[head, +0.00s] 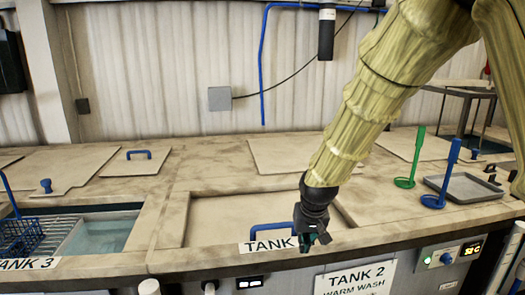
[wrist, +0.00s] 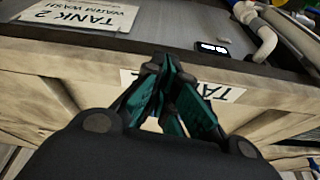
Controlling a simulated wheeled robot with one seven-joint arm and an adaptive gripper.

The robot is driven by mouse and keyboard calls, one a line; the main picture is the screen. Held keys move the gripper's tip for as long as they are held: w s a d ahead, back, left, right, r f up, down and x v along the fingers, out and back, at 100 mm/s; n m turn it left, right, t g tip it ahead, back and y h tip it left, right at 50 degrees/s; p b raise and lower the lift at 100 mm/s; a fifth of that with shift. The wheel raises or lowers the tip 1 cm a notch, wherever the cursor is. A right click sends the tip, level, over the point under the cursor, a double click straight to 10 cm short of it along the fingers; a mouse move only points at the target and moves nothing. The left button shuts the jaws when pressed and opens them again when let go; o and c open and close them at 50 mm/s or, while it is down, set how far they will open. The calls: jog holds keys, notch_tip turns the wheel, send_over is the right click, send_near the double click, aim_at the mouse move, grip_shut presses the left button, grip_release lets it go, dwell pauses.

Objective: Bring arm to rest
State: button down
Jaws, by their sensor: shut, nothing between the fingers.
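My arm, in a yellowish sleeve, reaches down from the upper right in the head view. My gripper (head: 311,243) hangs over the front edge of the counter, in front of the middle tank's lid and partly over its "TANK" label (head: 268,245). In the wrist view my gripper (wrist: 165,75) shows its teal fingers drawn together with nothing held. The label (wrist: 215,90) lies beyond the fingers there. The middle tank's lid (head: 215,215) has a blue handle (head: 270,228), which my gripper partly hides.
Open tank 3 (head: 105,235) holds liquid and a blue basket (head: 20,236) at left. The "TANK 2 WARM WASH" sign (head: 357,279) hangs on the front. The counter's back is mostly flat lids.

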jog(key=s+d+f+g+b, duration=0.15)
jog(key=s+f, duration=0.35)
jog(key=f, duration=0.5)
jog(key=s+d+f, duration=0.2)
jog(key=s+f, duration=0.3)
jog(key=f, duration=0.5)
jog(key=s+d+f, duration=0.2)
jog(key=s+f, duration=0.3)
jog(key=f, duration=0.5)
jog(key=s+d+f, duration=0.2)
jog(key=s+f, duration=0.3)
jog(key=s, duration=0.3)
jog(key=s+d+f+g+b, duration=0.1)
jog(key=s+f, duration=0.4)
jog(key=s, duration=0.4)
jog(key=s+d+f+g, duration=0.1)
jog(key=s+d+f, duration=0.1)
jog(key=s+f, duration=0.3)
jog(key=s, duration=0.3)
jog(key=shift+s+d+m+h+b, duration=0.2)
jog(key=shift+d+m+h+b, duration=0.1)
jog(key=shift+m+b, duration=0.1)
